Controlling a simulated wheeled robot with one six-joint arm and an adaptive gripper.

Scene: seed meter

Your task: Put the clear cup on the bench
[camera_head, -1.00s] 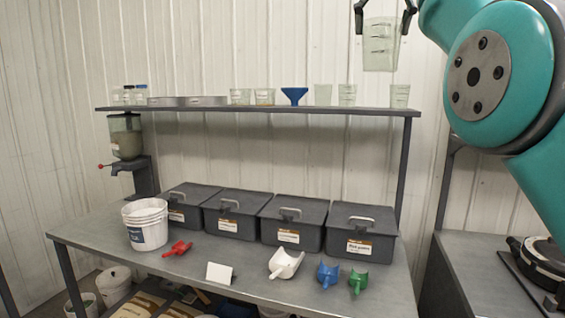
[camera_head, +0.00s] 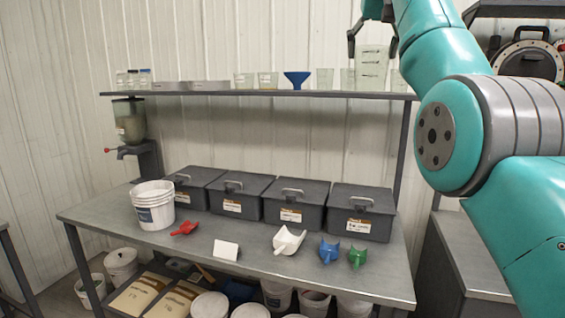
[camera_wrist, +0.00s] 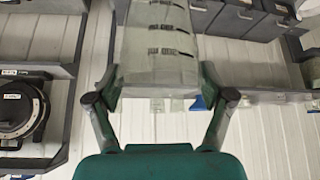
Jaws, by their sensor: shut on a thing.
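The clear cup (camera_head: 372,68) is a see-through beaker with dark marks, held in front of the shelf's right part in the head view. My gripper (camera_head: 372,40) is shut on it, a finger on each side. In the wrist view the cup (camera_wrist: 158,45) fills the space between the fingers of my gripper (camera_wrist: 158,92). The bench (camera_head: 190,240) is a grey table below the shelf, with the cup well above its top. My arm hides part of the bench's right surroundings.
The shelf (camera_head: 240,93) carries clear cups, a blue funnel (camera_head: 297,80) and small jars. The bench's front strip is partly bare.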

